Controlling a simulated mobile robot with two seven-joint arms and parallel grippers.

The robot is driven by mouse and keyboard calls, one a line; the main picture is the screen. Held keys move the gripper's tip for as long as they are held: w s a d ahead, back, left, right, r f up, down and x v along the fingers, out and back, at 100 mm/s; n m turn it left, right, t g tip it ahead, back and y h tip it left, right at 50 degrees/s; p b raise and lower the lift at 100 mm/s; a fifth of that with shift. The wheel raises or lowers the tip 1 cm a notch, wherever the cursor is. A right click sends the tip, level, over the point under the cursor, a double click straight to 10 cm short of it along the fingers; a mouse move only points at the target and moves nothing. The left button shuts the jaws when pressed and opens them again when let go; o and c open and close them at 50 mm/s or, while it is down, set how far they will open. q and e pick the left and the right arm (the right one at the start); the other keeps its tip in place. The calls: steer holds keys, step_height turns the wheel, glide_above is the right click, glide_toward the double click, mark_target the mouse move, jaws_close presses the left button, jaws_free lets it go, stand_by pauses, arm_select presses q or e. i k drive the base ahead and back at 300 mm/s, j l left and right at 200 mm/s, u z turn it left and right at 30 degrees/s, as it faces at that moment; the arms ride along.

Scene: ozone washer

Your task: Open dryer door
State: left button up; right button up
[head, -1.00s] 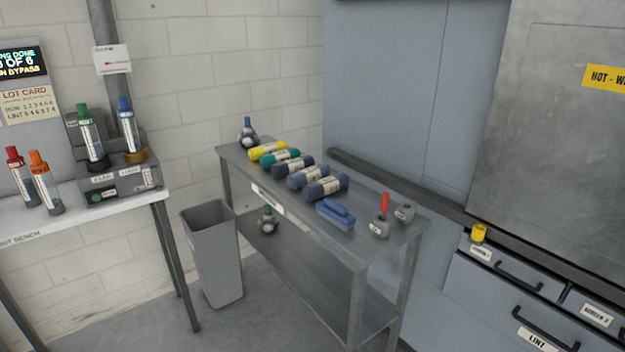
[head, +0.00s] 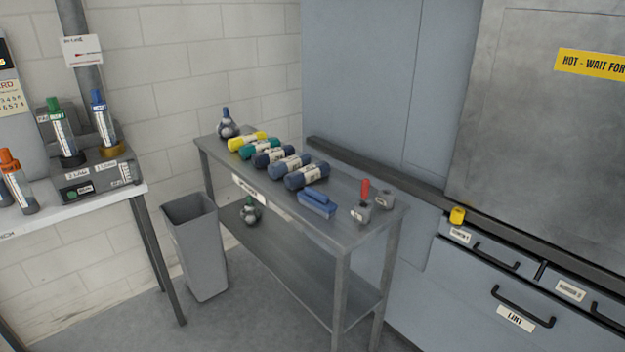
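At the right of the head view is a large grey metal panel (head: 560,150), which may be the dryer door. It looks shut, and its right side runs out of the frame. A yellow label (head: 592,64) on it begins "HOT - WAIT FOR". No handle on this panel is in view. Neither of my grippers is in view.
A metal table (head: 330,228) with several rolled bundles, a blue brush (head: 317,204) and small weights stands in the middle. A grey bin (head: 197,245) is left of it, then a bench (head: 90,205). Drawers (head: 500,285) with black handles sit below the panel.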

mark_target(539, 150)
steer(key=z, duration=1.5)
